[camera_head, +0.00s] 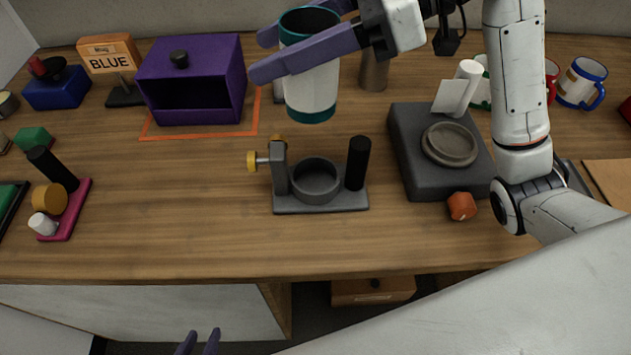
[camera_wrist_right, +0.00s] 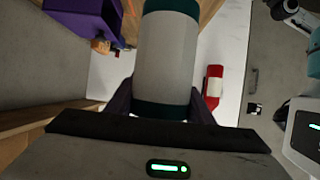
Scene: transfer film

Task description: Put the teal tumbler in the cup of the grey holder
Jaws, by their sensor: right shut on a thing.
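The tumbler (camera_head: 312,88), pale grey with teal bands at its rim and base, is held upright in the air by my right gripper (camera_head: 290,50). Its two purple fingers are shut on it from either side. In the right wrist view the tumbler (camera_wrist_right: 166,60) fills the space between the fingers. The grey holder (camera_head: 320,202) stands on the table below, with an empty round cup (camera_head: 316,180), a black post and a yellow-knobbed clamp. The tumbler is apart from the holder. My left gripper (camera_head: 200,342) shows only as two purple fingertips, slightly apart, at the bottom edge.
A dark grey device (camera_head: 410,165) with a round plate stands right of the holder, an orange object (camera_head: 461,206) by its front corner. A purple box (camera_head: 190,80) and BLUE sign (camera_head: 109,56) stand behind left. Mugs (camera_head: 582,83) stand at the far right.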

